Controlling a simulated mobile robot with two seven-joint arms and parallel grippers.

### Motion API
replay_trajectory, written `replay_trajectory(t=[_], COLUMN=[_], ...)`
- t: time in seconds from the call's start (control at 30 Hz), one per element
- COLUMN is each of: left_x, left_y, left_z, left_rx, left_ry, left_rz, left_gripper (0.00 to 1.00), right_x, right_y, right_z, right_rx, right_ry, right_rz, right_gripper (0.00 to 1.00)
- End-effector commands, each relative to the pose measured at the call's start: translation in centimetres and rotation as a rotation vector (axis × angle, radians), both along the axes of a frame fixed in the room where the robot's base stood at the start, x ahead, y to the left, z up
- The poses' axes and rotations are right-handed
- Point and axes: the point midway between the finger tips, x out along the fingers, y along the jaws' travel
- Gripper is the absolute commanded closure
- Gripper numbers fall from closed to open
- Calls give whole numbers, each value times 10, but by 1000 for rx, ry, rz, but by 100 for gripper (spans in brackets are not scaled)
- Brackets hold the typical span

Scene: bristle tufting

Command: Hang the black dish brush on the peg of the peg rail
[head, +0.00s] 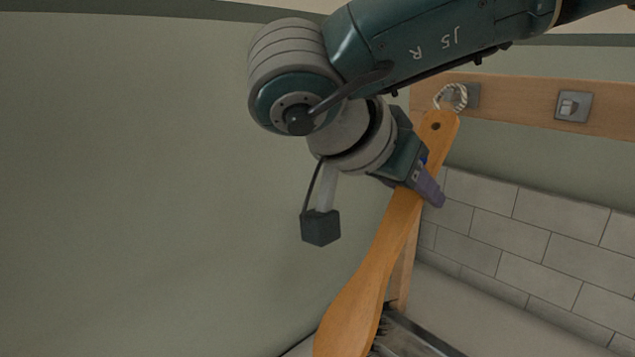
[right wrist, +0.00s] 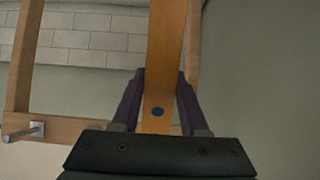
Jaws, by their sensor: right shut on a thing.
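The dish brush (head: 380,255) has a long wooden handle and black bristles at its lower end. It hangs tilted, head down, with a hole and a white cord loop at its top. My right gripper (head: 431,190) is shut on the upper handle, which also shows between its fingers in the right wrist view (right wrist: 165,50). The cord loop (head: 452,97) overlaps a grey peg plate (head: 473,95) on the wooden peg rail (head: 522,98). I cannot tell whether the loop is around that peg or in front of it. My left gripper is out of view.
Another square metal peg (head: 573,106) is on the rail to the right; a peg (right wrist: 25,131) also shows in the right wrist view. White tiles (head: 545,235) cover the wall below the rail. A wooden upright stands behind the brush. The left side is bare green wall.

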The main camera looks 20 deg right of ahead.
Motion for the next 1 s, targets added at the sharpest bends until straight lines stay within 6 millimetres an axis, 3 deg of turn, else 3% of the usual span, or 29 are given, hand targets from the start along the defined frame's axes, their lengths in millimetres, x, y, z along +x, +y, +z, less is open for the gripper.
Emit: replay_trajectory(t=[0.1, 0.13, 0.43, 1.0], left_x=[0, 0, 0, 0], left_y=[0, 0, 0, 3], left_z=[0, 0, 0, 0], left_rx=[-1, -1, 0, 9], left_ry=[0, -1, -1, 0], left_rz=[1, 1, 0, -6], left_gripper=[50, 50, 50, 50], right_x=[0, 0, 0, 0], right_y=[0, 0, 0, 0], right_z=[0, 0, 0, 0], right_rx=[0, 0, -1, 0], right_ry=[0, 0, 0, 1], right_rz=[0, 0, 0, 1], right_gripper=[100, 55, 22, 21])
